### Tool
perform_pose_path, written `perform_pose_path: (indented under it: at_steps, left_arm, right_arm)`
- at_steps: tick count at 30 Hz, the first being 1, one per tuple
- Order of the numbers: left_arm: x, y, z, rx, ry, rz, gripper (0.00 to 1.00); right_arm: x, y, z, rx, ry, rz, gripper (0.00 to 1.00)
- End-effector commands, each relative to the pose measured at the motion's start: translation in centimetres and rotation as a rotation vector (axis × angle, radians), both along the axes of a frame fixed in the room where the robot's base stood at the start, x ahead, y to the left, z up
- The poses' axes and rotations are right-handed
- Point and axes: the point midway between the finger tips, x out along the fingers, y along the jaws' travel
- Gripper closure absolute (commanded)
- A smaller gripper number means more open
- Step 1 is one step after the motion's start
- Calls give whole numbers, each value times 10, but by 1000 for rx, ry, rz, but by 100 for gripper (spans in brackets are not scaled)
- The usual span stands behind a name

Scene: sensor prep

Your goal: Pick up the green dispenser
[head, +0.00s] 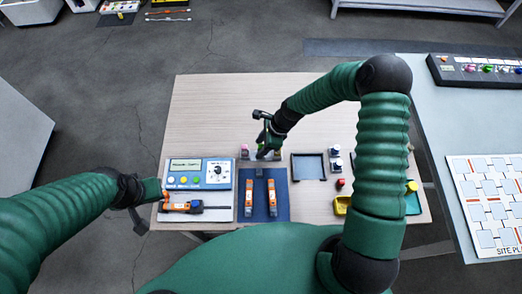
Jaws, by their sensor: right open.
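My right gripper (264,149) reaches down over the back middle of the wooden table. It is open, at a row of small bottles behind the dark blue mat. A pink-topped bottle (245,149) stands just left of it. Something green shows at the gripper, but I cannot tell the green dispenser from my own green arm parts there; the gripper hides part of the row. My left gripper (150,203) is at the table's left edge, beside an orange tool (180,207); its jaws are too unclear to read.
A control panel (182,184) lies at the left. Two orange tools (249,198) lie on a dark blue mat (260,207). A dark tray (308,167), white bottles (335,151), a red item (340,184) and a yellow bin (342,206) are to the right. The back of the table (210,110) is clear.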

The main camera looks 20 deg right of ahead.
Motion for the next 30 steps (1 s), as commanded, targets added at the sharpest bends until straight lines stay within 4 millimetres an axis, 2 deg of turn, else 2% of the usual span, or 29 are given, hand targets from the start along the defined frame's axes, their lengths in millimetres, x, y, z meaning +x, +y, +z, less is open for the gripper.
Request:
perform_pose_path:
  at_steps: [1,9,11,23,30]
  left_arm:
    - [0,0,0,0,0,0,100]
    - [0,0,0,0,0,0,100]
    - [0,0,0,0,0,0,100]
    - [0,0,0,0,0,0,100]
    - [0,0,-2,0,0,0,100]
  right_arm:
    - [0,0,0,0,0,0,58]
    - [0,0,1,0,0,0,94]
    - [0,0,0,0,0,0,100]
    - [0,0,1,0,-1,0,100]
    - [1,-1,23,-2,-3,1,100]
